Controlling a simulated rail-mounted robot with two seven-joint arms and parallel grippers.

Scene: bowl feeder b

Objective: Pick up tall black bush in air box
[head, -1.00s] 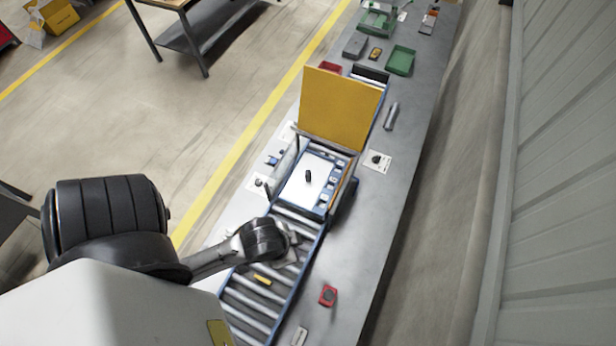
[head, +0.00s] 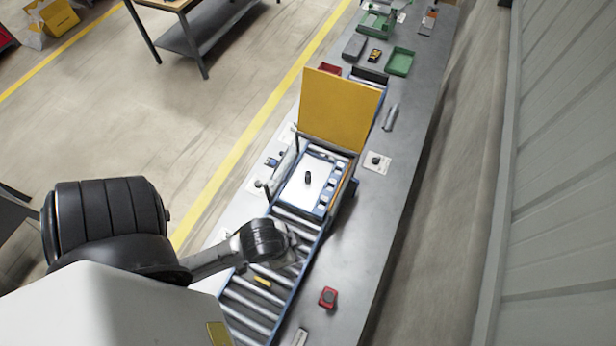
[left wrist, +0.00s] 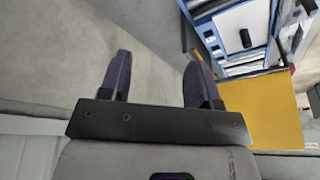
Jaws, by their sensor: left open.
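A tall black bush (head: 308,178) stands upright on the white panel of a blue-framed box (head: 294,197), which sits on the roller conveyor with a yellow lid (head: 339,104) raised behind it. In the left wrist view the bush (left wrist: 245,38) and the box (left wrist: 229,16) show at the upper right. My left gripper (left wrist: 158,78) is open with nothing between its fingers. In the head view it is near the conveyor on the near side of the box, apart from the bush, and its fingers are hard to make out. My right gripper is not in view.
The roller conveyor (head: 250,300) runs along the grey bench (head: 352,265). A red part (head: 328,298) and a white card with a black part (head: 377,161) lie right of it. Green trays (head: 400,61) stand at the far end. A wall is at the right.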

